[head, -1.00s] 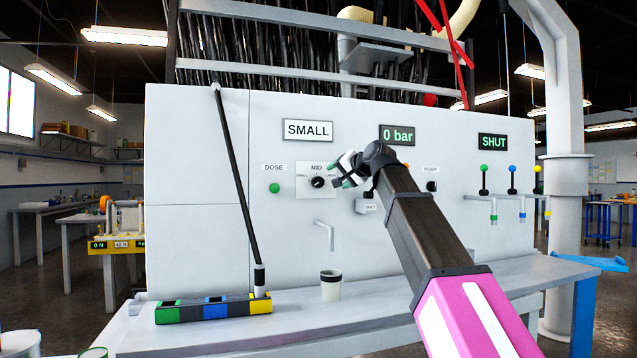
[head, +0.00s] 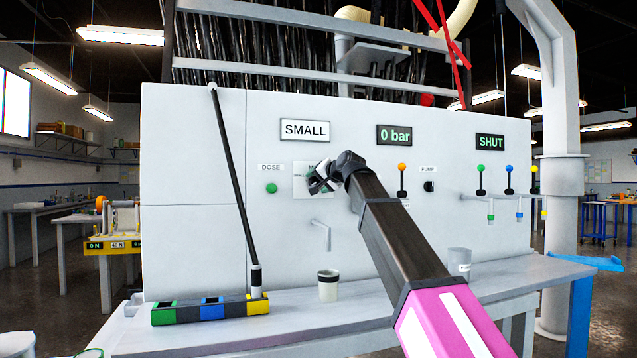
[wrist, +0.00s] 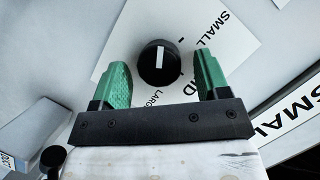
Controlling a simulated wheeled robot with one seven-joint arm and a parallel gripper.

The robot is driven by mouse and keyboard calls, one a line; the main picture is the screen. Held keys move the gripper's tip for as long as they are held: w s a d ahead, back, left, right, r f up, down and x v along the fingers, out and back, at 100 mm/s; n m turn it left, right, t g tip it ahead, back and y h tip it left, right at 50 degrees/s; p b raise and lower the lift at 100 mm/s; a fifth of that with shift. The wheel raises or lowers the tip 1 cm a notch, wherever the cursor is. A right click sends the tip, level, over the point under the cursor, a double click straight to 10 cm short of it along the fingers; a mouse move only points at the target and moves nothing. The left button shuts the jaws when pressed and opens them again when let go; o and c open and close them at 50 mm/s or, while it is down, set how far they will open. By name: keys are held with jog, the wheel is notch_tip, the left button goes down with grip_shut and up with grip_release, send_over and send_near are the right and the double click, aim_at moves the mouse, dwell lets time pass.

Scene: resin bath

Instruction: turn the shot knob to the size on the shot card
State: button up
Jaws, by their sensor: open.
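The shot card (head: 305,130) on the white panel reads SMALL. The shot knob (wrist: 158,62) is round and black with a white line, on a pale plate (wrist: 120,50) marked SMALL, MID and LARGE. My gripper (wrist: 163,70) is open, with one green finger on each side of the knob and visible gaps between. In the head view my gripper (head: 316,182) covers the knob and much of its plate (head: 301,172).
A green DOSE button (head: 271,188) sits left of the plate. An orange-topped lever (head: 402,168) and a black PUMP knob (head: 428,186) are to the right. Below are a spout (head: 325,236), a cup (head: 328,291) and a block with coloured sections (head: 186,315).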

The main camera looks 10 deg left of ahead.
jog(key=c, duration=0.9)
jog(key=shift+c, duration=0.2)
jog(key=shift+m, duration=0.3)
jog(key=m+y, duration=0.1)
jog(key=m, duration=0.1)
jog(key=shift+f+m+y, duration=0.2)
jog(key=shift+m+y, duration=0.1)
jog(key=shift+y, duration=0.1)
jog(key=shift+w+f+m+y, duration=0.1)
jog(key=shift+m+y, duration=0.5)
jog(key=shift+m, duration=0.9)
jog(key=o, duration=0.9)
